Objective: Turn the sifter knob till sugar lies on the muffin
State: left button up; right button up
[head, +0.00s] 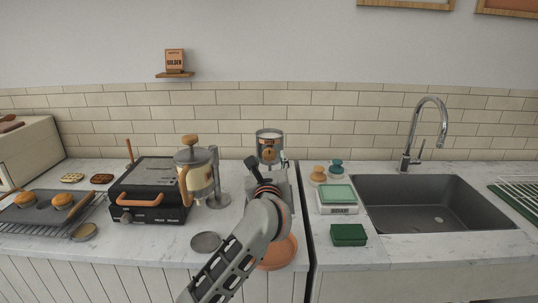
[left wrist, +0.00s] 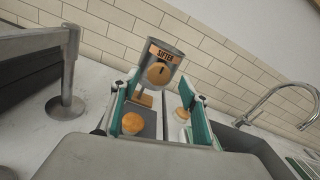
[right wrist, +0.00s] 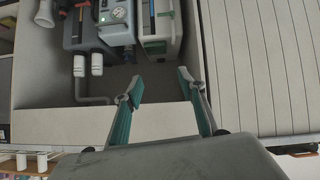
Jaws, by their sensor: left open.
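The grey sifter (head: 269,136) stands against the tiled wall, with white showing at its top. In the left wrist view the sifter (left wrist: 177,56) carries a SIFTER label and a round wooden knob (left wrist: 158,74) with a dark mark. A brown muffin (left wrist: 133,123) sits below it on a dark surface. No white shows on the muffin's top. My left gripper (left wrist: 152,102) is open, its teal fingers apart on either side of this view, short of the knob and not touching it. My right gripper (right wrist: 158,84) is open and empty, away from the counter top.
A press with a wooden handle (head: 193,171) and a dark grill (head: 149,198) stand left of the sifter. A scale (head: 338,200), a green box (head: 348,235) and wooden-topped tools (head: 319,172) stand right, before the sink (head: 433,203). A terracotta plate (head: 280,253) lies beneath my left arm.

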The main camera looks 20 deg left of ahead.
aim_at(269, 154)
pick_arm(q)
jog(key=x, duration=0.2)
jog(key=shift+w+a, duration=0.1)
jog(key=shift+w, duration=0.25)
jog(key=shift+w+a, duration=0.2)
jog(key=shift+w, duration=0.4)
pick_arm(e)
jog(key=shift+w+r, duration=0.65)
jog(key=shift+r, duration=0.05)
pick_arm(q)
jog(key=c, duration=1)
jog(key=shift+c, duration=0.6)
pick_arm(e)
jog(key=shift+s+f, duration=0.1)
jog(key=shift+f, duration=0.1)
